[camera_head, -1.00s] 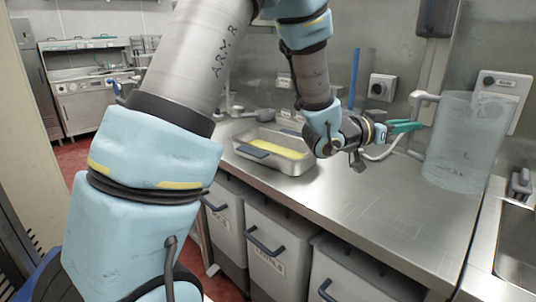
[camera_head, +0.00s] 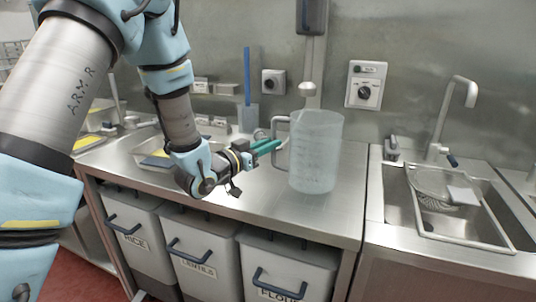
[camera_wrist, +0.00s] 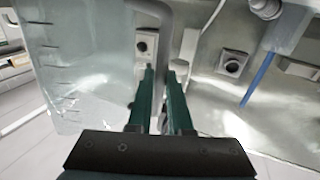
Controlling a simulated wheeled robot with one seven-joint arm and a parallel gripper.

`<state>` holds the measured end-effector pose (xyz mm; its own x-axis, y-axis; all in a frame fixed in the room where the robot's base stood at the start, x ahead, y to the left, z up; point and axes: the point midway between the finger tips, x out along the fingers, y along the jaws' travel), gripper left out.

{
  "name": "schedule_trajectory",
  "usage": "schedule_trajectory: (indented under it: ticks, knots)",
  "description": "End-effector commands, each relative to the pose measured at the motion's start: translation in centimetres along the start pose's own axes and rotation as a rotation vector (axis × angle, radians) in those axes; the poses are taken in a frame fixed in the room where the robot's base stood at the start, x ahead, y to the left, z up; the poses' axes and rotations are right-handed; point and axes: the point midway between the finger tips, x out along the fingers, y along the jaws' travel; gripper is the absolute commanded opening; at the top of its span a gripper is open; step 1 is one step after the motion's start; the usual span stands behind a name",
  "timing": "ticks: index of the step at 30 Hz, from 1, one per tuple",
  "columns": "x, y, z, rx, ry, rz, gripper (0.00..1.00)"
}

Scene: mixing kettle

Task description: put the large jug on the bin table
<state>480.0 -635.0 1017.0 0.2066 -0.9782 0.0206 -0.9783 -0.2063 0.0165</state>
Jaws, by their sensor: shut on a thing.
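The large jug (camera_head: 317,152) is a clear, tall container with a grey handle on its left side. It is upright over the right part of the steel bin table (camera_head: 240,208); I cannot tell whether its base touches the top. My gripper (camera_head: 277,145) reaches the handle from the left with its green fingers shut on it. In the wrist view the handle (camera_wrist: 165,15) runs between the fingers (camera_wrist: 160,100), and the jug's marked wall (camera_wrist: 85,70) fills the left side.
Bins labelled rice, lentils and flour (camera_head: 285,268) stand under the table. A steel tray (camera_head: 150,158) lies behind my forearm. A sink (camera_head: 455,205) with a tap (camera_head: 450,110) is at the right. Bare tabletop lies in front of the jug.

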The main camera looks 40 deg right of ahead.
Motion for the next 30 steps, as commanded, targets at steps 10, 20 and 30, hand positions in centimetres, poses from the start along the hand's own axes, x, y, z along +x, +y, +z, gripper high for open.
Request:
schedule_trajectory:
  ticks: [10, 20, 30]
  knots:
    - [0.0, 0.0, 3.3, 0.0, 0.002, 0.001, 0.0]
    - [-0.1, 0.0, 3.6, 0.0, 0.002, 0.001, 0.0]
    - [-0.1, 0.0, 3.6, 0.0, 0.0, 0.001, 0.48]
